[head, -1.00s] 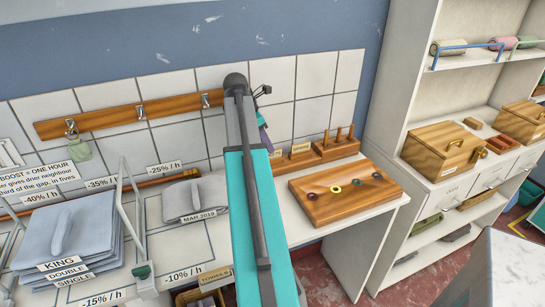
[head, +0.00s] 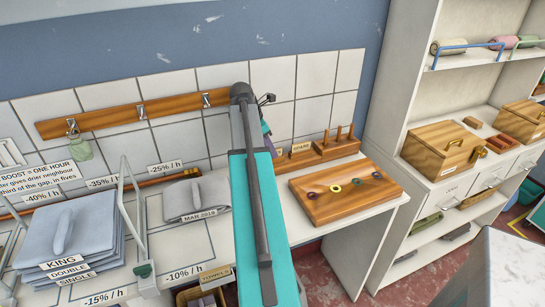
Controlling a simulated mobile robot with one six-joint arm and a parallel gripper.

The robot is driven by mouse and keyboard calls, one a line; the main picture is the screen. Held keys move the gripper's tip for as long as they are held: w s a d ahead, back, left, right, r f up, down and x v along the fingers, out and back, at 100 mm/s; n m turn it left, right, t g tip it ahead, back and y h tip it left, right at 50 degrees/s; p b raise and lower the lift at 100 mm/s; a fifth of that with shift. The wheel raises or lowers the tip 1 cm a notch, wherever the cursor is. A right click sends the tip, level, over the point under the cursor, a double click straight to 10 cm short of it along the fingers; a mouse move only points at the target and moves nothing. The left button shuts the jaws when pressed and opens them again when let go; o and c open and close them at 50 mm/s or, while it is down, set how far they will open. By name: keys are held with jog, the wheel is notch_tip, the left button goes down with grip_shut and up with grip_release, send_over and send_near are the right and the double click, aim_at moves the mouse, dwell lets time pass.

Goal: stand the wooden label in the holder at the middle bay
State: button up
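My arm rises through the middle of the head view, and my gripper (head: 266,100) is mostly hidden behind its end near the tiled wall. Only small dark parts show, so its fingers and any hold cannot be made out. A small tan lettered label (head: 300,148) stands at the back of the counter, just right of my arm, on a low wooden block. Its text is too small to read surely. Another tan label reading TOWELS (head: 215,273) is at the counter's front edge, above a basket. I cannot tell which holder is the middle bay's; my arm covers part of the counter.
A wooden board with several coloured rings (head: 345,194) lies on the counter right of my arm. Behind it is a pegged wooden block (head: 337,148). Folded grey cloths (head: 70,238) and a wire frame (head: 135,215) are at left. A shelf unit (head: 415,95) stands right.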

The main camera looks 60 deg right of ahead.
grip_shut()
jog(key=shift+r, duration=0.2)
jog(key=shift+d+r+b, duration=0.1)
jog(key=shift+r+b, duration=0.4)
jog(key=shift+r, duration=0.9)
jog(key=shift+s+r, duration=0.15)
jog(key=s+a+b, duration=0.1)
jog(key=s+a, duration=0.1)
jog(key=s, duration=0.5)
jog(key=s+a+r+b, duration=0.1)
jog(key=s, duration=0.7)
jog(key=shift+s+a+r+b, duration=0.15)
jog(key=shift+a+r+b, duration=0.1)
jog(key=shift+a+b, duration=0.1)
